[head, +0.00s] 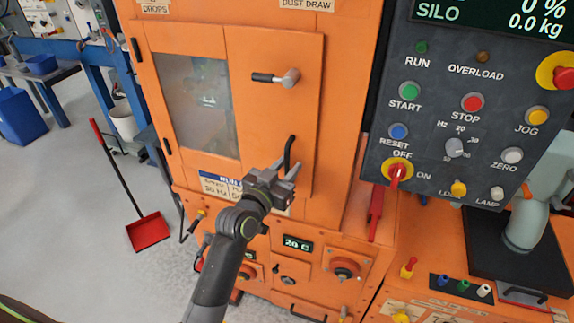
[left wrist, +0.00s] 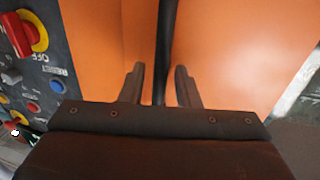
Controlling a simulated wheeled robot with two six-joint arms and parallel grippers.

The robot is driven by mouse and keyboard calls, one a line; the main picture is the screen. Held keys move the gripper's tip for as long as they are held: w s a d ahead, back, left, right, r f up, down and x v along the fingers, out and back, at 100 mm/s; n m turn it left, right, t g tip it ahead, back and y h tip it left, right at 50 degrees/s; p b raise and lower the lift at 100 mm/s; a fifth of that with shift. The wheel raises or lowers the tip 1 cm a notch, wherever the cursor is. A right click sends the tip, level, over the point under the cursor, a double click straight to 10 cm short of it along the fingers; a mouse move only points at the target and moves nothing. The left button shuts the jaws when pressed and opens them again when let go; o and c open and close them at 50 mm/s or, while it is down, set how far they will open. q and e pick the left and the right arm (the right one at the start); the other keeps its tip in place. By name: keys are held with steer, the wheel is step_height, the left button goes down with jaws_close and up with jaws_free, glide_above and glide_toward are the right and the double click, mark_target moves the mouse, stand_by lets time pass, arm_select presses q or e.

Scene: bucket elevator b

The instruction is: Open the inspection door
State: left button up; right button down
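The inspection door (head: 240,55) is an orange panel with a dusty window (head: 198,100) and hinges on its left side. It looks shut. A latch lever (head: 277,78) with a grey hub and black grip lies about level on its upper right. A black bar handle (head: 290,153) stands upright on its lower right. My left gripper (head: 285,178) is at this handle's lower part. In the left wrist view the handle (left wrist: 166,45) passes between the two fingers, with a gap on both sides, so the gripper is open around it. My right gripper is not in view.
A dark control panel (head: 445,130) with buttons and a red switch juts out right of the door. Lower orange panels with knobs (head: 342,268) lie below. A red dustpan (head: 148,231) stands on the grey floor at left, where there is free room beside a blue workbench (head: 92,75).

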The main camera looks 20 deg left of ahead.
arm_select(q)
steer(key=shift+w, duration=0.1)
steer(key=shift+c, duration=0.2)
jaws_close()
